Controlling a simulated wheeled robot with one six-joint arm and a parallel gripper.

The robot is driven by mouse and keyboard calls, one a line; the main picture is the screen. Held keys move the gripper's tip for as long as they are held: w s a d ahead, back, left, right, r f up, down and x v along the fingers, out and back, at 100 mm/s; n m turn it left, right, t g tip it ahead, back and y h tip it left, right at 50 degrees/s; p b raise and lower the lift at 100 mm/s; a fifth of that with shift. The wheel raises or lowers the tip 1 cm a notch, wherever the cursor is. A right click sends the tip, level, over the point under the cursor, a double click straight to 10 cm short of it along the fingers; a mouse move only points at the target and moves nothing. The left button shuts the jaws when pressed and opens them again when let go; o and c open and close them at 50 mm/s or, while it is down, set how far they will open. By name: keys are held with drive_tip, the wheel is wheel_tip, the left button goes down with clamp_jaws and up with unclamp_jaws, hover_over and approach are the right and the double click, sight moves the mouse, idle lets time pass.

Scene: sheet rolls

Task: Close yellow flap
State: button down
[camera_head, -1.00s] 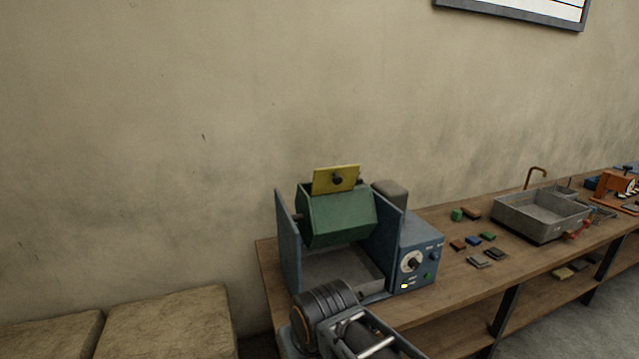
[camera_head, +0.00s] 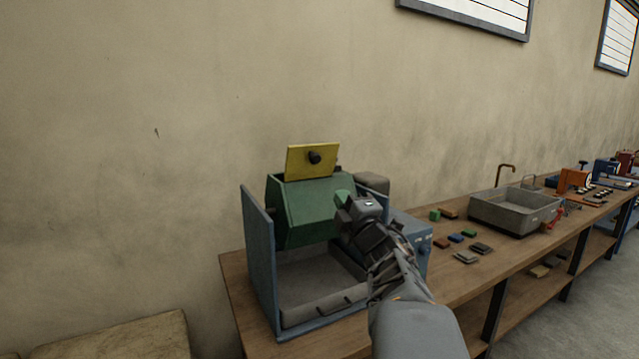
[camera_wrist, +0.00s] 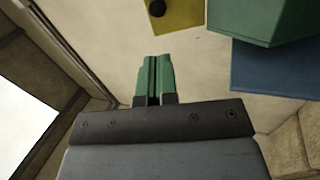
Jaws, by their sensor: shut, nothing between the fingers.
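The yellow flap (camera_head: 313,162) stands raised above the green drum (camera_head: 305,212), with a dark round knob on its face. The drum hangs between the blue side panels of its stand (camera_head: 258,260). My gripper (camera_head: 342,196) is in front of the drum's right side, below and right of the flap. In the wrist view my gripper's green fingers (camera_wrist: 154,78) are together with nothing between them. The flap (camera_wrist: 182,14) and its knob show at the top there, apart from the fingers, beside the green drum (camera_wrist: 265,18). My arm hides part of the blue control box (camera_head: 412,238).
The wooden bench (camera_head: 490,262) runs to the right. It holds small coloured blocks (camera_head: 456,238), a grey basin (camera_head: 515,212) and orange equipment (camera_head: 573,181). The wall is close behind the drum. A padded block (camera_head: 120,345) lies low at left.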

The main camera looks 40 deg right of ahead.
drive_tip(key=n, duration=0.1)
drive_tip(key=y+p, duration=0.1)
drive_tip(key=p, duration=0.3)
approach(315, 160)
drive_tip(key=shift+t, duration=0.3)
drive_tip(key=x, duration=0.7)
drive_tip(key=shift+w+d+f, duration=0.15)
drive_tip(key=shift+w+f, duration=0.05)
drive_tip(key=shift+w, duration=0.15)
